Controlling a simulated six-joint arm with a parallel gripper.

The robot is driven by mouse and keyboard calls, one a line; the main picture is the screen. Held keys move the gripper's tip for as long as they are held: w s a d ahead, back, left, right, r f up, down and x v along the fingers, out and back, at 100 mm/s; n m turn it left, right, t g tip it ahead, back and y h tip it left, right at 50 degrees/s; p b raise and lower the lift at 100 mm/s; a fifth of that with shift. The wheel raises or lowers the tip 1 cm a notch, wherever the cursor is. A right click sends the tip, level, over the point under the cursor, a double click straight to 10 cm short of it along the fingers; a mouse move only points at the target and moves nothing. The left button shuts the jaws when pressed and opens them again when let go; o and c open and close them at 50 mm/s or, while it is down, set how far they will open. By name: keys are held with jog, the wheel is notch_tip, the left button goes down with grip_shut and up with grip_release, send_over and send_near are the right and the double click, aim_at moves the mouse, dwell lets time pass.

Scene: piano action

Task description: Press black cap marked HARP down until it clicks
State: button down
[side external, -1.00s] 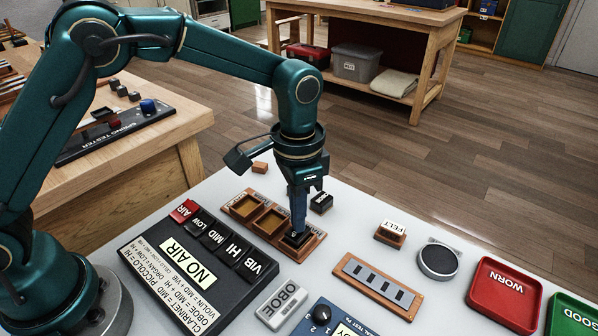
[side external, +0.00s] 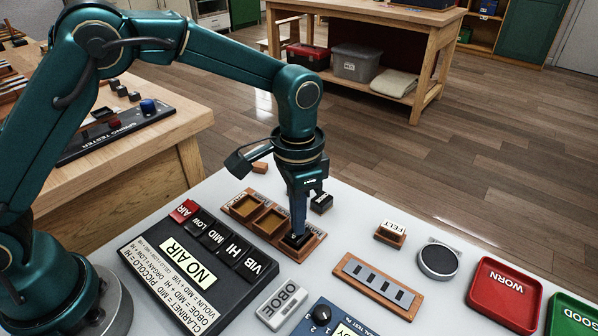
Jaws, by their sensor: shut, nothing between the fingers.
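My gripper (side external: 298,232) is shut and points straight down, with its tips at a black cap (side external: 291,241) in the rightmost pocket of a wooden three-pocket tray (side external: 311,248). The fingertips hide much of this cap, and I cannot read any marking on it. I cannot tell whether the tips press on it or only touch it. The other two pockets look empty. Another black cap (side external: 321,203) with a light marking lies on the table just behind the gripper; its lettering is too small to read.
A NO AIR panel (side external: 190,265) with labelled keys lies left of the tray. An OBOE block (side external: 283,304) and a blue knob unit (side external: 325,318) are in front. A FELT block (side external: 390,233), a slotted wooden strip (side external: 378,286), a round pad (side external: 438,261) and a red WORN tray (side external: 503,292) lie right.

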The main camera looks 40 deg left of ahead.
notch_tip(320, 180, up, 7)
dwell(0.8)
jog(key=s+a+r+n+t, duration=0.1)
jog(key=s+a+r+t, duration=0.15)
jog(key=r, duration=0.25)
jog(key=s+a+r+n+t, duration=0.1)
jog(key=s+a+r, duration=0.1)
jog(key=a+r, duration=0.25)
jog(key=s+a+f+n+t, duration=0.1)
jog(key=s+a+f+n, duration=0.1)
jog(key=s, duration=0.3)
jog(key=s+a+f+n+t, duration=0.1)
jog(key=s+a+f+n, duration=0.1)
jog(key=s, duration=0.4)
jog(key=shift+f, duration=0.4)
